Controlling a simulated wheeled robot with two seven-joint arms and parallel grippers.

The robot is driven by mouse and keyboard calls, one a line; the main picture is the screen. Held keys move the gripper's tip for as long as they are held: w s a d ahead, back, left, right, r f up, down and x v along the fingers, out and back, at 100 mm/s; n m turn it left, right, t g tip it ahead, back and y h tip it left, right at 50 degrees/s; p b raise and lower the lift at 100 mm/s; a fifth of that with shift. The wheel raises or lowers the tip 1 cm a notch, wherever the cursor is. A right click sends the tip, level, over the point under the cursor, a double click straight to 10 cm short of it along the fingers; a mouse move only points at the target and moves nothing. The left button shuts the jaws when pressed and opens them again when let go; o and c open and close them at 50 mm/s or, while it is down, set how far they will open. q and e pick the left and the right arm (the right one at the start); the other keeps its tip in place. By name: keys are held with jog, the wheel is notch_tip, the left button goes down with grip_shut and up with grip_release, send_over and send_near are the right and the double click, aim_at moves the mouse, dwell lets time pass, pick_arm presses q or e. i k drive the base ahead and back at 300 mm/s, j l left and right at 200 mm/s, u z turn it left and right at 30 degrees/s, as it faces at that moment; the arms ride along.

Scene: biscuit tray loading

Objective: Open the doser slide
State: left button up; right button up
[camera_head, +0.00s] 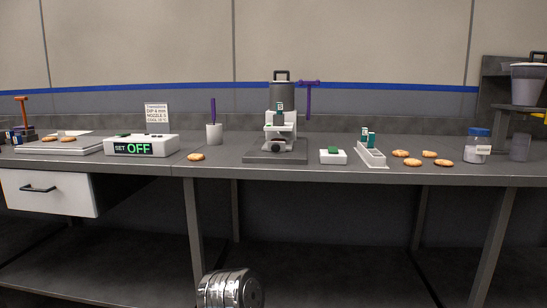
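A grey, see-through hopper (527,85) with a dark lid stands on a dark shelf stand at the far right, cut off by the picture edge. It looks like the doser. A small yellow part (540,117) shows below it and may be its slide; whether it is open or shut I cannot tell. A second machine (281,130), white with a grey canister on top, stands mid-bench on a dark base. Neither of my grippers is in view. A shiny metal cylinder at the bottom, left of centre, appears to be part of my own arm.
The long grey bench (310,175) holds several biscuits (413,162), a blue-lidded jar (477,146), a narrow white tray (371,155), a small white box (333,156), a purple-handled tool in a cup (214,134) and a white box reading "SET OFF" (142,145). A drawer (48,193) is shut.

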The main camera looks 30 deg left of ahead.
aim_at(275, 146)
jog(key=u, duration=1)
